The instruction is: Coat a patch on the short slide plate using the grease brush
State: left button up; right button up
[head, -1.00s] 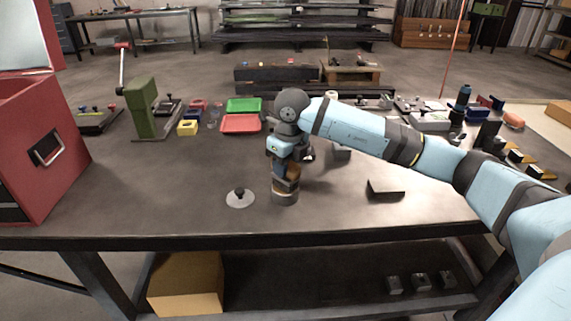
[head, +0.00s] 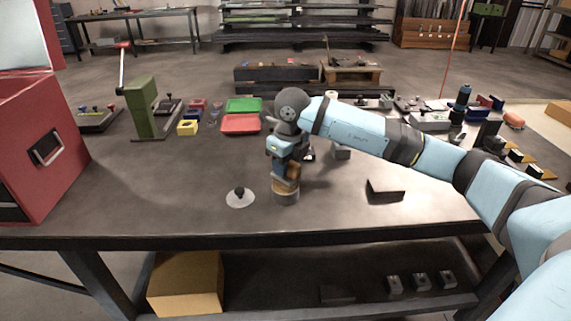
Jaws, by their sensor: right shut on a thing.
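My right gripper (head: 287,181) points down over a small round tin (head: 286,198) near the front middle of the bench. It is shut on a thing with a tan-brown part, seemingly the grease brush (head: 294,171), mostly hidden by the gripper. Whether its lower end is inside the tin is hard to tell. A round pale lid (head: 240,199) with a dark knob lies on the bench just left of the tin. A dark, low angled plate (head: 386,192) lies to the right; I cannot tell if it is the short slide plate. My left gripper is not in view.
A red cabinet (head: 40,150) stands at the left, beside a green lever press (head: 146,108). Green and red trays (head: 241,124) lie behind my gripper. Many small parts crowd the back right. The bench front is mostly clear.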

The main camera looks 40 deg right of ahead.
jog(key=shift+r+p, duration=0.5)
jog(key=shift+r, duration=0.15)
jog(key=shift+r+p, duration=0.95)
jog(key=shift+r, duration=0.8)
jog(key=shift+r+p, duration=0.6)
jog(key=shift+r, duration=0.5)
